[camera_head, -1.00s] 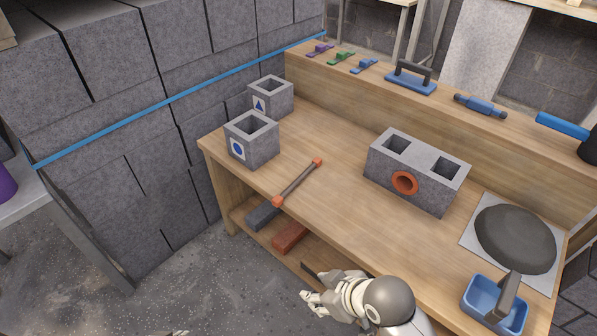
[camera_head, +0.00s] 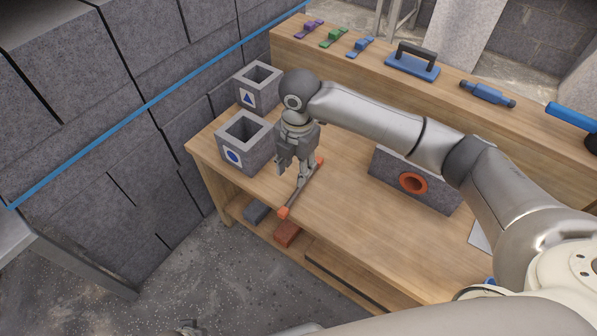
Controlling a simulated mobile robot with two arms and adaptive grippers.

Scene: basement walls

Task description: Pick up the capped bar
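The capped bar (camera_head: 298,199) is a thin dark rod with orange caps at both ends. It lies slantwise on the wooden bench, its near cap at the bench's front edge. My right gripper (camera_head: 296,172) points down at the bar, over its middle to far part. Its fingers look spread, with a gap between them. The fingertips are close to the bar, but I cannot tell whether they touch it. The gripper hides a little of the bar. My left gripper is not clearly in view.
Two hollow grey blocks, one with a blue circle (camera_head: 257,151) and one with a triangle (camera_head: 268,94), stand left of the gripper. A block with an orange ring (camera_head: 430,194) stands right, partly behind my arm. A back shelf (camera_head: 440,83) holds several tools.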

